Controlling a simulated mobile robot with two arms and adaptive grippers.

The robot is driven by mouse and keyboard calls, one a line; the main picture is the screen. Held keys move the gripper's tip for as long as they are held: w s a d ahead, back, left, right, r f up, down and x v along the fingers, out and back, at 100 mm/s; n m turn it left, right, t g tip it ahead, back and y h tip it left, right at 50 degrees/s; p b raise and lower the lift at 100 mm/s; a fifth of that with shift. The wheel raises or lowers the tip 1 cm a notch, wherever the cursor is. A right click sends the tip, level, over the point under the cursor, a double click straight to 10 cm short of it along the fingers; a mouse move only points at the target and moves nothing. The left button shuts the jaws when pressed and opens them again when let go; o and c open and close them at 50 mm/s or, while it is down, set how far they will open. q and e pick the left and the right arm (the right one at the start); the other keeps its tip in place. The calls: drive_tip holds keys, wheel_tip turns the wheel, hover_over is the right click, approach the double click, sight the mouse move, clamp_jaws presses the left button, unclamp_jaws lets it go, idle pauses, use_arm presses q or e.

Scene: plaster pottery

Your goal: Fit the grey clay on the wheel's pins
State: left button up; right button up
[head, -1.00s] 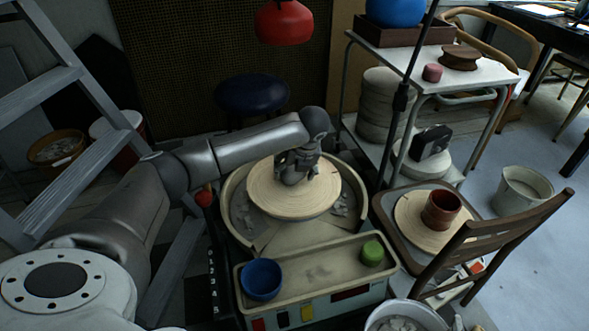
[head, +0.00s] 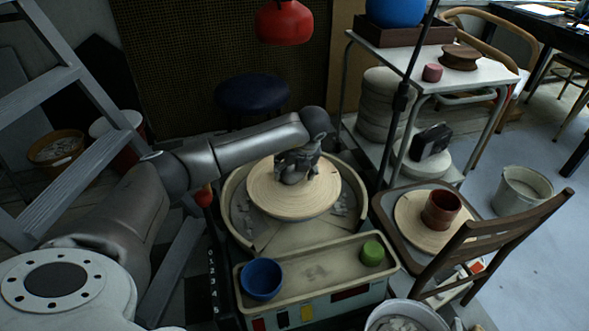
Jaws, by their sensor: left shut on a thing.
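The pottery wheel (head: 290,203) is a round, pale wooden disc inside a grey splash basin. My left gripper (head: 296,177) is over the back half of the disc, pointing down. It is shut on a dark grey lump, the grey clay (head: 292,178), which is mostly hidden by the fingers. The clay is at or just above the disc's surface; I cannot tell whether it touches. The pins cannot be made out. My right gripper is not in view.
A chair (head: 500,240) stands at the right, near a red-brown pot (head: 440,209) on a round board. A ladder (head: 75,110) stands at the left.

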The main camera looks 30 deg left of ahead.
use_arm(q)
drive_tip(key=shift+r, duration=0.15)
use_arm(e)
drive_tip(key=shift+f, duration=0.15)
use_arm(q)
drive_tip(key=shift+w, duration=0.1)
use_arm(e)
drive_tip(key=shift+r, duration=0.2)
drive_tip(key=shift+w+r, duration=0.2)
use_arm(q)
drive_tip(key=shift+f, duration=0.5)
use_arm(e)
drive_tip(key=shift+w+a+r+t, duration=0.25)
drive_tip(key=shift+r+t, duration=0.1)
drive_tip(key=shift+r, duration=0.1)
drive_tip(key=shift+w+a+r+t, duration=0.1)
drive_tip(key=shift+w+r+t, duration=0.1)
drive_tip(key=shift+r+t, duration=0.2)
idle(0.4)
use_arm(q)
drive_tip(key=shift+b, duration=0.3)
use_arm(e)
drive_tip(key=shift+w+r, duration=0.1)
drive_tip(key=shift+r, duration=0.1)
